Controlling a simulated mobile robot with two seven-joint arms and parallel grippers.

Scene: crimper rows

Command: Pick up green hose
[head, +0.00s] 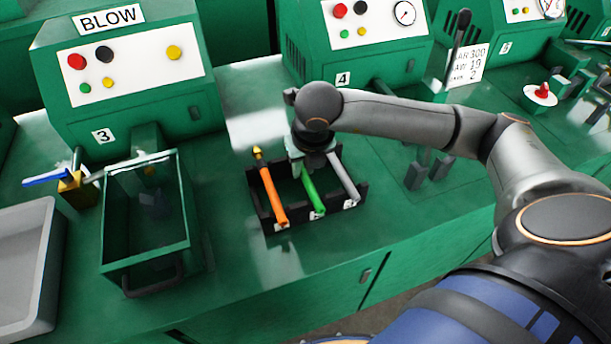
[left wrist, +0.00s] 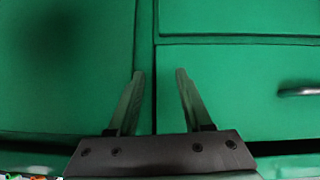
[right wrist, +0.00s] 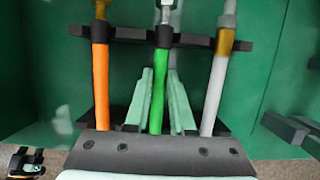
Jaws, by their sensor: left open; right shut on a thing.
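The green hose (head: 314,194) lies in the middle slot of a small black rack (head: 262,207), between an orange hose (head: 272,195) and a pale grey hose (head: 344,177). My right gripper (head: 309,168) reaches down over the rack from above. In the right wrist view, its pale fingers (right wrist: 160,75) are shut on the green hose (right wrist: 157,100), one on each side. The hose still lines up with the rack; I cannot tell any lift. My left gripper (left wrist: 160,73) is open and empty, facing green cabinet fronts. It is not in the head view.
An open green glass-sided box (head: 190,215) stands left of the rack, with a grey bin (head: 45,270) beyond it. Machine 3 (head: 125,75) and machine 4 (head: 360,40) stand behind. The green counter (head: 235,250) is clear in front of the rack.

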